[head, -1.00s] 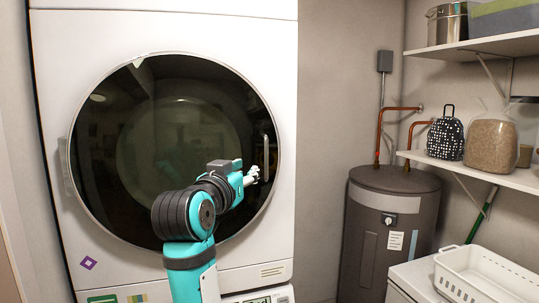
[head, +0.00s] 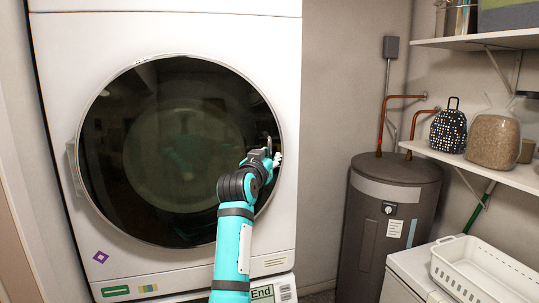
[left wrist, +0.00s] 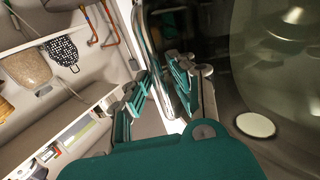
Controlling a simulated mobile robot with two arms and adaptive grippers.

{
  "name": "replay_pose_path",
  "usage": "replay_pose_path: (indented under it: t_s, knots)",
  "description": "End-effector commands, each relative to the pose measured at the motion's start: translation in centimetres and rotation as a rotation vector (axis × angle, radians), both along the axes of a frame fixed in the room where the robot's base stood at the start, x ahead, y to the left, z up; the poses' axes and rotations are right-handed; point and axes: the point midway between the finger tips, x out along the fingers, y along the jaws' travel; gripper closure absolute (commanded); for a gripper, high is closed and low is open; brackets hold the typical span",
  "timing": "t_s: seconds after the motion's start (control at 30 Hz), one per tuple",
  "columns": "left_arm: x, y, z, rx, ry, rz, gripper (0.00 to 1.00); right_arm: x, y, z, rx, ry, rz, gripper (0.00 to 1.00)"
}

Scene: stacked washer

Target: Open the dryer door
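The dryer door (head: 180,150) is a large round dark glass door in the white upper machine, and it looks closed. Its slim upright handle (head: 268,144) is at the right edge of the glass. My left gripper (head: 273,157) is at the lower part of this handle. In the left wrist view, the two teal-padded fingers (left wrist: 162,85) are spread apart. A shiny upright strip (left wrist: 157,50), the handle or door rim, runs between them. I cannot tell whether either finger touches it. My right gripper is in neither view.
A dark water heater (head: 384,225) with copper pipes stands to the right. A white basket (head: 487,272) sits at lower right. Floor between dryer and heater is narrow.

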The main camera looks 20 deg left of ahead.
Motion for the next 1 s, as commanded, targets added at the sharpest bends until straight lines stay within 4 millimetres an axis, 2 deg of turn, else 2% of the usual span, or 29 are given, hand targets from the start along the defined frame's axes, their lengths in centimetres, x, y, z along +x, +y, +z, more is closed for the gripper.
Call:
replay_pose_path:
  t_s: [0.2, 0.37, 0.4, 0.87, 1.0]
  knots:
    - [0.01, 0.03, -0.02, 0.000, 0.000, 0.000, 0.78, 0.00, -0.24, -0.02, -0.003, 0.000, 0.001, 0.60]
    - [0.00, 0.03, -0.03, 0.000, 0.000, 0.000, 0.98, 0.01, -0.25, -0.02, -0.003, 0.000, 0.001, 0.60]
    - [0.00, 0.03, -0.03, 0.001, 0.000, 0.000, 1.00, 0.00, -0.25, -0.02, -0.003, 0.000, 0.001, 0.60]
    - [-0.01, 0.05, -0.07, 0.001, 0.001, 0.001, 1.00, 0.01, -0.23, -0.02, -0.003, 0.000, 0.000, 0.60]
    - [-0.19, 0.58, -0.16, 0.002, 0.001, 0.000, 1.00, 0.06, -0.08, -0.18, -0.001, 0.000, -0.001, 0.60]
